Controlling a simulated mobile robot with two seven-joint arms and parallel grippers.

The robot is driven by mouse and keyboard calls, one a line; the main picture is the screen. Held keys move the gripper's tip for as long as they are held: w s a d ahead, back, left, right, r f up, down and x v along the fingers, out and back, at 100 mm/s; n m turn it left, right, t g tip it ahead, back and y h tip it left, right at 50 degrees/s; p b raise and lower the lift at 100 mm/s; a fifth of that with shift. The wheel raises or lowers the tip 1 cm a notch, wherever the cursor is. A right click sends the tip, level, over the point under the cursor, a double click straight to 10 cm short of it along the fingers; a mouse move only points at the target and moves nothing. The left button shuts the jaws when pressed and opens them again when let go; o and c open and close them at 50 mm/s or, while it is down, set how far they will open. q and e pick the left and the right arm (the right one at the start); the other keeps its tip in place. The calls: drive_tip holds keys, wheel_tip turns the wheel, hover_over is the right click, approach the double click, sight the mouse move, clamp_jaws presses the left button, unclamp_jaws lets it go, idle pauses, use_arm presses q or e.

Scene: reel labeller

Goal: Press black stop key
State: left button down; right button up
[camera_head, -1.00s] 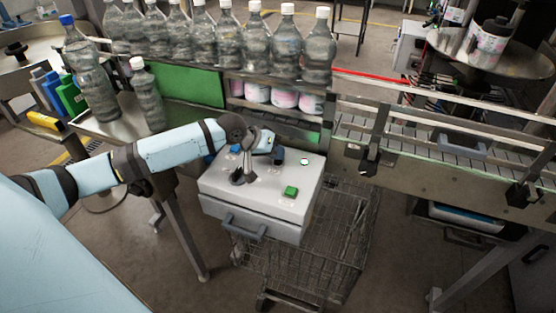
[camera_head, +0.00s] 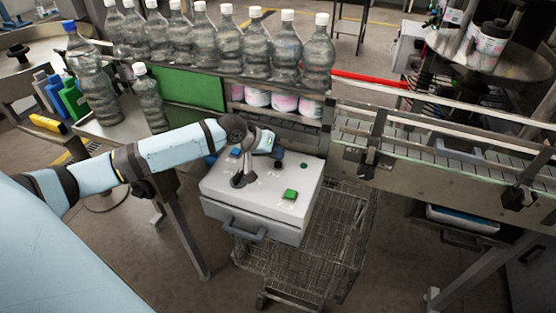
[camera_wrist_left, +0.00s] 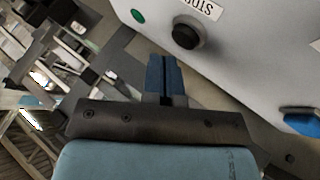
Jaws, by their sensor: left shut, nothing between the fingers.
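The black stop key (camera_head: 278,165) is a round knob on the sloping top of the grey control box (camera_head: 225,191). In the left wrist view the black knob (camera_wrist_left: 187,36) sits by a label reading STOP. My left gripper (camera_head: 277,153) is shut and empty, with its blue fingers just behind and above the key. In the left wrist view its fingertips (camera_wrist_left: 164,58) are close to the knob, slightly to its left; I cannot tell the exact gap. My right gripper is not in view.
The box also carries a green key (camera_head: 290,194), a blue key (camera_head: 235,153), a dark lever (camera_head: 240,180) and a small green disc (camera_head: 304,166). Several bottles (camera_head: 257,48) stand behind it. A conveyor (camera_head: 440,150) lies right, and a wire cart (camera_head: 315,255) is below.

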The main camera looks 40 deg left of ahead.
sight(277, 162)
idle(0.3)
use_arm(q)
drive_tip(key=shift+r+p, duration=0.3)
wheel_tip(277, 162, up, 2)
drive_tip(key=p, duration=0.2)
drive_tip(key=shift+r+p, duration=0.25)
drive_tip(key=shift+p, duration=0.05)
drive_tip(key=shift+r, duration=1)
drive_tip(key=shift+f, duration=0.1)
